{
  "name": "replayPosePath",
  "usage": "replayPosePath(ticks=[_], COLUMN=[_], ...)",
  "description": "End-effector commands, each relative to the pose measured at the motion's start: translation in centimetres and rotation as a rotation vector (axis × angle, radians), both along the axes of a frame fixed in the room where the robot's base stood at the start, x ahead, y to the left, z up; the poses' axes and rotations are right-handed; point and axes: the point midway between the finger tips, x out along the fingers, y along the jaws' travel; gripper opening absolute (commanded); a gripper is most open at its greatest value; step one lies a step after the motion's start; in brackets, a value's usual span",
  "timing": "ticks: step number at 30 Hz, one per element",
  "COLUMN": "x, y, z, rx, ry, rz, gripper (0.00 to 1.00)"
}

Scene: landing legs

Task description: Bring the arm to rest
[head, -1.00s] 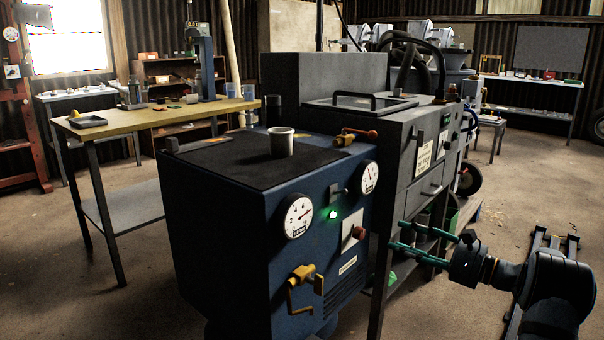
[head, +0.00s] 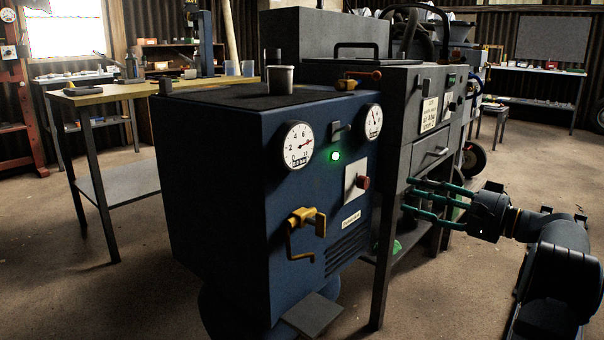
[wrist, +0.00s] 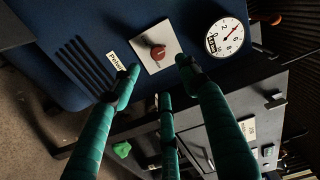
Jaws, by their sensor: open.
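My gripper (head: 425,198) has green fingers and is open and empty. In the head view it is at the right, its fingers pointing left toward the blue machine (head: 230,200), in front of the grey cabinet. In the wrist view the spread fingers (wrist: 158,90) appear against the blue panel and the grey cabinet. A red knob (wrist: 157,52) on a pale plate shows beyond the fingertips; the knob also shows in the head view (head: 363,183). I cannot tell how far the fingertips are from the panel, but no contact is clear. My arm extends to the lower right.
The blue machine carries two gauges (head: 298,145), a lit green lamp (head: 335,155), a yellow crank valve (head: 306,226) and a cup (head: 280,79) on top. The grey cabinet (head: 430,150) stands behind. A wooden-topped bench (head: 110,92) is at the left. Floor at the far right is open.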

Motion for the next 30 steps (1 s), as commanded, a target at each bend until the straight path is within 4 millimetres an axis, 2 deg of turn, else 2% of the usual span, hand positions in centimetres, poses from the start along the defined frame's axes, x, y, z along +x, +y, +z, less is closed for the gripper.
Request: replayPosePath(ticks=[1, 2, 4, 12, 18, 30], x=[0.1, 0.6, 1.6, 4.7, 5.7, 5.9], y=[0.8, 1.5, 2.7, 6.0, 7.1, 7.3], z=[-1.8, -1.0, -0.7, -0.7, -0.7, -0.7], rx=[0.0, 0.0, 0.0, 0.001, 0.001, 0.001], ry=[0.001, -0.001, -0.001, -0.001, 0.0, 0.001], rz=[0.012, 0.016, 0.016, 0.012, 0.009, 0.007], gripper=[0.44, 0.44, 0.44, 0.44, 0.44, 0.44])
